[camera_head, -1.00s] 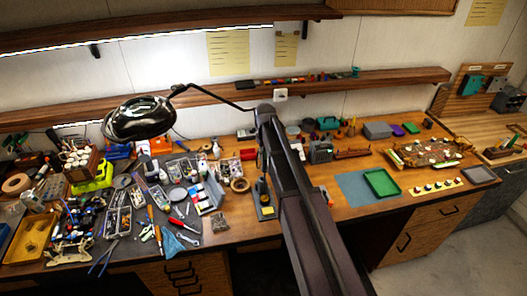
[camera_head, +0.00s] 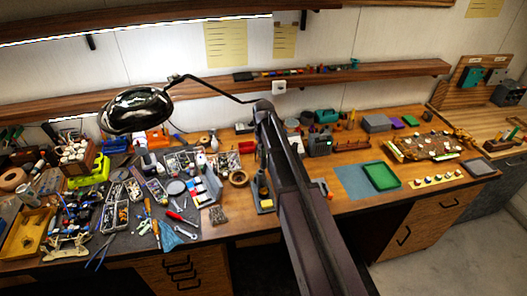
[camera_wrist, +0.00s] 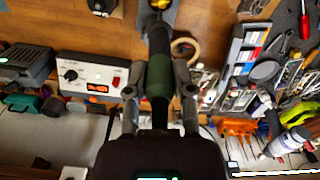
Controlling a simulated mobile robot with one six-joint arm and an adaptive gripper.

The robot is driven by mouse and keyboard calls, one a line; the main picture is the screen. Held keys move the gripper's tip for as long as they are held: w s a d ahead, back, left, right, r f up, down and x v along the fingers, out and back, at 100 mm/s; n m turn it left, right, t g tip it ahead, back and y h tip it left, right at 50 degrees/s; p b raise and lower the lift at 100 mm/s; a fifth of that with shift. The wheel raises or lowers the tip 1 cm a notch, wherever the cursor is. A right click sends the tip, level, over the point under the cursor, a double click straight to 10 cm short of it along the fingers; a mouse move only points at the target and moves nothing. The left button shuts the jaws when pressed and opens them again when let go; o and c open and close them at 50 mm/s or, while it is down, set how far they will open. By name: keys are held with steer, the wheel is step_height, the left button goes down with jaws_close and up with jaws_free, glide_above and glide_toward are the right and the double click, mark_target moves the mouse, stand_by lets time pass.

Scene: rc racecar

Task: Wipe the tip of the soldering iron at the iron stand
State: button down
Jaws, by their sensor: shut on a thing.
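In the wrist view, my gripper (camera_wrist: 158,76) is shut on the dark green handle of the soldering iron (camera_wrist: 157,85), one finger on each side. The iron's dark front part points toward the top of the picture, at the iron stand (camera_wrist: 172,14). A yellow part of the stand shows at the iron's far end. I cannot tell whether the tip touches it, as the tip itself is not clear.
A white soldering station (camera_wrist: 92,75) with a red display is beside the iron. A roll of tape (camera_wrist: 185,48) lies on its other side. Tools and parts crowd the bench's left; a blue mat (camera_head: 352,182) with a green tray (camera_head: 381,177) lies to the right.

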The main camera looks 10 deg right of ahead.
mark_target(263, 161)
steer(key=shift+f+b, duration=1.6)
steer(key=shift+f, duration=0.25)
steer(key=shift+f+b, duration=1.1)
stand_by(3.5)
steer(key=shift+r, duration=0.15)
stand_by(0.8)
